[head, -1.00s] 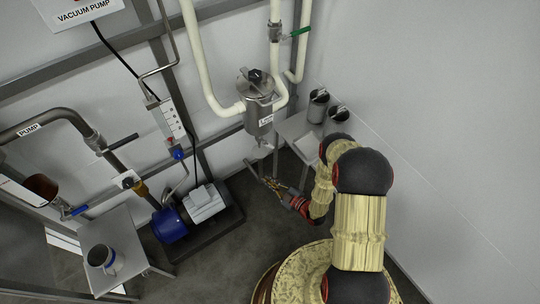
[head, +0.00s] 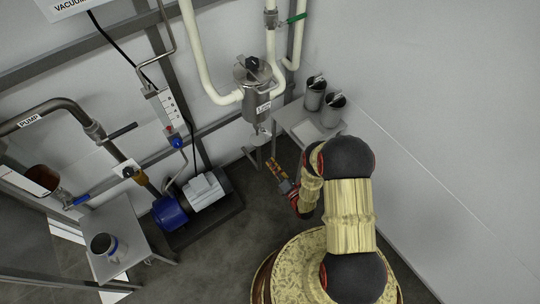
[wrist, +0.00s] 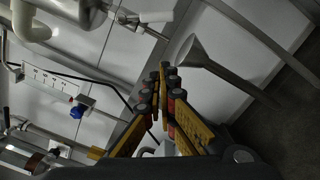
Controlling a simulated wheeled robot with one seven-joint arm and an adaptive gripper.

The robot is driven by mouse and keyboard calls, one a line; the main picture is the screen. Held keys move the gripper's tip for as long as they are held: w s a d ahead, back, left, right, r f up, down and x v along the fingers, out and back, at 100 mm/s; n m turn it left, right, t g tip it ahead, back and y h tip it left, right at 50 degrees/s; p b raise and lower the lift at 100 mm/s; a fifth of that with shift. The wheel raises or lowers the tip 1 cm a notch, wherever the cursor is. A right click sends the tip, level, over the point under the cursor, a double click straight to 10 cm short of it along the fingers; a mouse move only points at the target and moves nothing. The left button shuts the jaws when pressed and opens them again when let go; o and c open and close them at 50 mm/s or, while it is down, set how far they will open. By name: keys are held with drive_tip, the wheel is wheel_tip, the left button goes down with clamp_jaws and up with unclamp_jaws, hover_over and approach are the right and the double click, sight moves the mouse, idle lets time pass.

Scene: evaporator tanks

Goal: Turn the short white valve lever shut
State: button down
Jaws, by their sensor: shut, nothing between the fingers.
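A steel tank (head: 257,98) with a label hangs on the back wall in the head view. A small pale piece (head: 262,136) shows under it, too small to tell whether it is the short white lever. My gripper (head: 272,163) is just below and right of this piece, apart from it. In the wrist view my gripper (wrist: 163,72) is shut and empty, its fingertips together. A pale short piece (wrist: 155,17) lies beyond the fingertips, and a grey funnel-shaped outlet (wrist: 200,56) is right of them. I cannot identify the white lever for sure.
A small table (head: 292,114) with two grey canisters (head: 324,95) stands right of the tank. A blue and grey pump (head: 190,198) sits on the floor at left. A green-handled valve (head: 293,19) is above. Open floor lies between the pump and my arm.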

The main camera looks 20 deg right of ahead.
sight(266, 132)
drive_tip(key=w+r+b, duration=0.2)
drive_tip(key=w+b, duration=0.1)
drive_tip(key=w, duration=0.7)
drive_tip(key=shift+w+d, duration=0.15)
drive_tip(key=shift+d, duration=0.15)
drive_tip(key=shift+d+r, duration=0.15)
